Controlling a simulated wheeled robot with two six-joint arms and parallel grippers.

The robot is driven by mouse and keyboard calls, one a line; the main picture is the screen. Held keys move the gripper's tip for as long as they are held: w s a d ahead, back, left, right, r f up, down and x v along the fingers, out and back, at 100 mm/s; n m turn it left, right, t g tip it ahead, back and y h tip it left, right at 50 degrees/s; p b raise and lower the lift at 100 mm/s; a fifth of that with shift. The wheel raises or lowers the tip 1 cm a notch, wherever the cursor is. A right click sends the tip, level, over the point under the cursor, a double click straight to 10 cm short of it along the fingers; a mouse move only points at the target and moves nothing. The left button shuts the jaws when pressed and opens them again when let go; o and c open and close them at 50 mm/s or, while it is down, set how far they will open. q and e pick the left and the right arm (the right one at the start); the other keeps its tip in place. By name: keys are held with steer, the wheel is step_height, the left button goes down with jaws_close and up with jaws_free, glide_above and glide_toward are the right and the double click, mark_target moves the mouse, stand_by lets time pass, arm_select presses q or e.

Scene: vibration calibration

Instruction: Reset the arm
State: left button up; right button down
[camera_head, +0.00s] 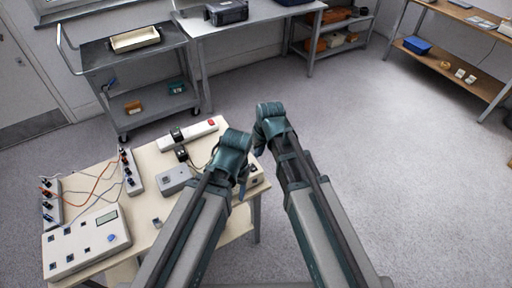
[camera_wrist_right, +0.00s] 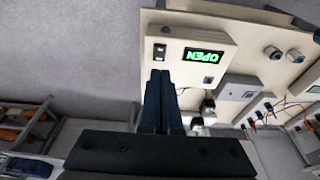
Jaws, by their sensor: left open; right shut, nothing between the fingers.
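My left gripper (camera_head: 243,188) hangs from the lower wrist over the right part of the table, in front of a pale box (camera_head: 254,182) that it partly hides. It is open. My right gripper (camera_head: 259,147) hangs from the higher wrist, close beside the left wrist at the table's right edge. In the right wrist view my right gripper's fingers (camera_wrist_right: 160,75) are together and empty. Beyond their tips there is a pale panel with a lit green display (camera_wrist_right: 205,56) reading "OPEN". Contact between the fingers and the panel cannot be told.
The table (camera_head: 149,220) carries a control box (camera_head: 86,243) with a screen, terminal strips (camera_head: 131,172) with wires, a grey box (camera_head: 174,180) and a white bar with a red switch (camera_head: 201,132). A grey cart (camera_head: 90,60) stands behind. The floor to the right is clear.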

steer(key=shift+s+d+r+p, duration=0.2)
steer(key=shift+s+r+p, duration=0.15)
steer(key=shift+r, duration=0.4)
steer(key=s+d+m+g+h, duration=0.2)
steer(key=s+d, duration=0.1)
steer(key=s, duration=1.1)
steer(key=shift+s+f+g+h, duration=0.25)
steer(key=shift+s+g+h, duration=0.05)
steer(key=shift+g+h, duration=0.1)
steer(key=shift+d, duration=0.1)
